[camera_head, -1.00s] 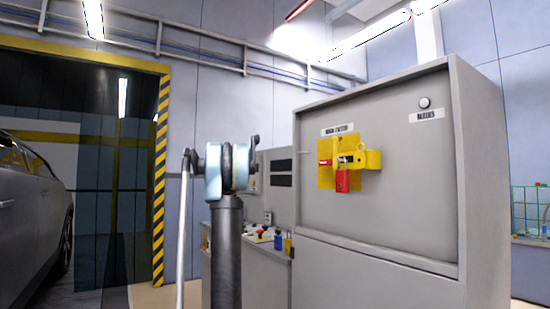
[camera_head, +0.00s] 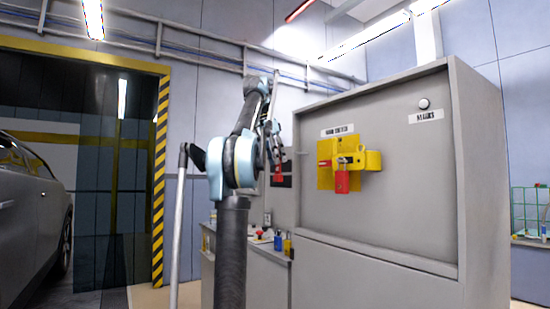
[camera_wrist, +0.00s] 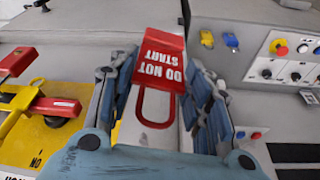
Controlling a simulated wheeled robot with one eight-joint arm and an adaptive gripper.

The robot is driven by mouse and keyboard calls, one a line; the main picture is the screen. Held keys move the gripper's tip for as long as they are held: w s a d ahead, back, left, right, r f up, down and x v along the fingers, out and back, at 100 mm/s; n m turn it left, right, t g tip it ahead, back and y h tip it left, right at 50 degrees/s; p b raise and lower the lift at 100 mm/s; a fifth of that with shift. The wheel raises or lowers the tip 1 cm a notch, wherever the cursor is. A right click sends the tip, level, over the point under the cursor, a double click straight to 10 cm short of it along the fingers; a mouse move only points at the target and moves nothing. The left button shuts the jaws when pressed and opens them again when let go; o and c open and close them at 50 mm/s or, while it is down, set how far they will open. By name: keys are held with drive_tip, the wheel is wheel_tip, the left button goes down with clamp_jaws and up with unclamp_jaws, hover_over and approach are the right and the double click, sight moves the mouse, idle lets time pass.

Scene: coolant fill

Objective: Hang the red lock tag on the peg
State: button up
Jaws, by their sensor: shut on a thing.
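The red lock tag (camera_wrist: 158,62) carries the white words "DO NOT START" and has a red loop at one end. My gripper (camera_wrist: 158,95) is shut on it, with a finger on each side in the wrist view. In the head view my gripper (camera_head: 275,145) is raised left of the grey cabinet, and the tag (camera_head: 278,174) hangs below its fingers. A small pale rod (camera_head: 302,153), which may be the peg, sticks out near the left edge of the cabinet front. The tag is apart from it.
The grey cabinet (camera_head: 390,215) bears a yellow lockout fitting (camera_head: 366,161) with a red padlock (camera_head: 342,182). A lower console with a blue padlock (camera_head: 278,241) and a yellow padlock (camera_head: 288,246) stands behind my arm. A car (camera_head: 35,215) is at far left.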

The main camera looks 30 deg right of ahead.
drive_tip(key=shift+s+r, duration=0.6)
drive_tip(key=shift+s, duration=0.2)
drive_tip(key=shift+w+d+f, duration=0.15)
drive_tip(key=shift+d+f, duration=0.2)
drive_tip(key=shift+d, duration=1.15)
drive_tip(key=shift+w+d+f, duration=0.1)
drive_tip(key=shift+d+f, duration=0.3)
drive_tip(key=shift+d, duration=1.1)
drive_tip(key=shift+w+d+f, duration=0.15)
drive_tip(key=shift+d+f, duration=0.2)
drive_tip(key=shift+d, duration=1.15)
drive_tip(key=o, duration=1.1)
drive_tip(key=shift+f, duration=0.1)
